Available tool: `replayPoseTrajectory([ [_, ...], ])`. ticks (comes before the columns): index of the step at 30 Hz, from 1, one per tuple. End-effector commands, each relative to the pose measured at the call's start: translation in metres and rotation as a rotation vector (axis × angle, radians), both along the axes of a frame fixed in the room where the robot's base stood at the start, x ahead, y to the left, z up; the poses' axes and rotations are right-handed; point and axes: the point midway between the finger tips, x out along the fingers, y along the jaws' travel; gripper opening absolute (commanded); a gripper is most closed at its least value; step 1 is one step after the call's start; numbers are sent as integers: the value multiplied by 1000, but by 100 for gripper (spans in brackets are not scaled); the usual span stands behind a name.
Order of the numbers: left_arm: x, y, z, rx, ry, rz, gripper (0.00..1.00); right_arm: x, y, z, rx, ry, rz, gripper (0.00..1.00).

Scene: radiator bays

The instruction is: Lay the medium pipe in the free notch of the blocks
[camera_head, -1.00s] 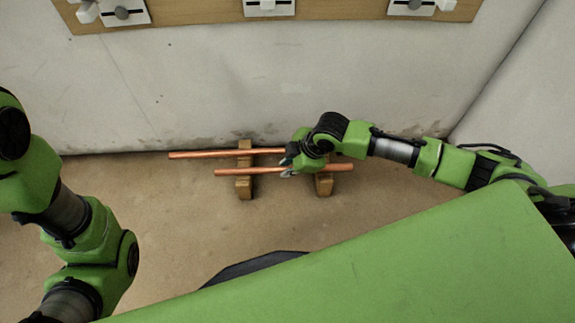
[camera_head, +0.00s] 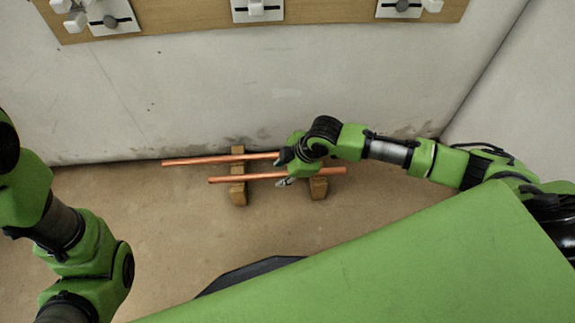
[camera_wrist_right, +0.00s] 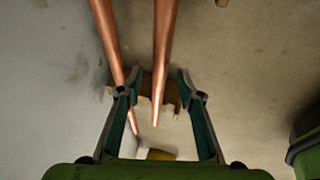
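Two copper pipes lie side by side across two wooden blocks, the left block (camera_head: 238,192) and the right block (camera_head: 318,188). The front pipe (camera_head: 228,180) looks shorter than the back pipe (camera_head: 200,160), which runs nearer the wall. My right gripper (camera_head: 283,170) is over the pipes between the blocks, its fingers spread. In the right wrist view the front pipe (camera_wrist_right: 164,50) passes between the open fingers, clear of both. The back pipe (camera_wrist_right: 107,30) runs close by the left finger; touching cannot be told. The notches are too small or hidden to make out. My left gripper is out of view.
The white wall (camera_head: 200,110) rises right behind the back pipe. A wooden board (camera_head: 330,10) with white slider fittings hangs higher up. The brown floor (camera_head: 170,220) in front of the blocks is clear.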

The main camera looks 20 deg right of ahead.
Motion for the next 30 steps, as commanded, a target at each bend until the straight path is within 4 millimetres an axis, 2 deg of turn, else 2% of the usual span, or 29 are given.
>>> replayPoseTrajectory([
  [9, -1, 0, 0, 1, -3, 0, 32, -20, -18, 58, -2, -5, 1, 34],
  [15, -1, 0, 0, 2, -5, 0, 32, -31, -27, 89, -1, -3, 1, 34],
  [21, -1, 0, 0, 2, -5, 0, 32, -36, -30, 102, -1, -2, 0, 34],
  [30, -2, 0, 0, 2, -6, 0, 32, -36, -30, 102, 0, -1, 1, 34],
])
